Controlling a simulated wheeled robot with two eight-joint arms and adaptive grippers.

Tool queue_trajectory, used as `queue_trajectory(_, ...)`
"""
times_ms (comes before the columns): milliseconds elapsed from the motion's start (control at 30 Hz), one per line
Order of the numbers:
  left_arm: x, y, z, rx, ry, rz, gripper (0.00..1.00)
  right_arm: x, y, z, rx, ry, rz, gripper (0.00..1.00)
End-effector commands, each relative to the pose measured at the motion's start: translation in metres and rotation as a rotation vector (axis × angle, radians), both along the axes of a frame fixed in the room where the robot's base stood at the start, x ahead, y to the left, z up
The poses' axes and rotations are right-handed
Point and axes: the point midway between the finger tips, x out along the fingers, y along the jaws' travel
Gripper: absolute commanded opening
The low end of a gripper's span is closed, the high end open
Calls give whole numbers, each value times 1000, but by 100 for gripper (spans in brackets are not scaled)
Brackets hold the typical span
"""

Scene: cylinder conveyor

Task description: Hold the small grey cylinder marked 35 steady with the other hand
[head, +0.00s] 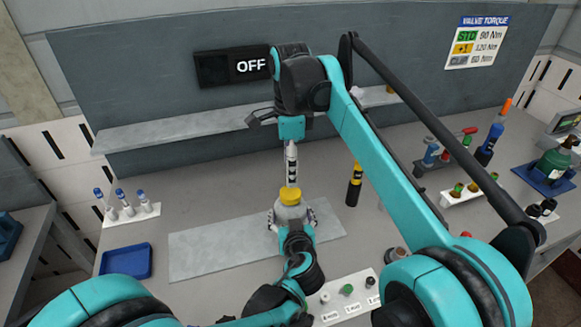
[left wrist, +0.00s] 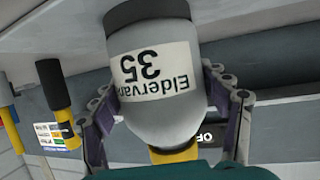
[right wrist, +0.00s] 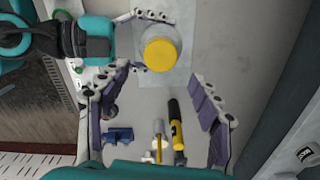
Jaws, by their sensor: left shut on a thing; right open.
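The small grey cylinder (head: 289,213) has a yellow top and is at the front middle of the bench, over the pale mat (head: 205,246). In the left wrist view the cylinder (left wrist: 160,75) shows a white label reading 35, upside down in the picture. My left gripper (head: 291,218) is shut on its sides, with a finger on each side (left wrist: 160,100). My right gripper (head: 291,165) points down, open and empty, above and behind the cylinder. In the right wrist view the yellow top (right wrist: 160,54) lies beyond its spread fingers (right wrist: 160,105). Whether the cylinder's base touches the mat cannot be told.
A black and yellow cylinder (head: 354,185) stands right of the mat. A blue tray (head: 126,262) and a rack of blue-capped tubes (head: 128,212) are at the left. A button panel (head: 345,297) is in front. Several bottles and fittings stand at the right. An OFF sign (head: 250,66) hangs behind.

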Motion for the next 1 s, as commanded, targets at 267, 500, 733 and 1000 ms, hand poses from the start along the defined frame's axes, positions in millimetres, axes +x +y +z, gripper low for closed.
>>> queue_trajectory(267,0,0,0,0,0,0,0,0,0,0,0,0,-448,64)
queue_trajectory(500,0,0,0,0,0,0,0,1,0,-11,0,0,-544,64)
queue_trajectory(733,0,0,0,0,0,0,0,1,0,-47,0,0,-542,64)
queue_trajectory(1000,0,0,0,0,0,0,0,1,0,-77,0,0,-541,64)
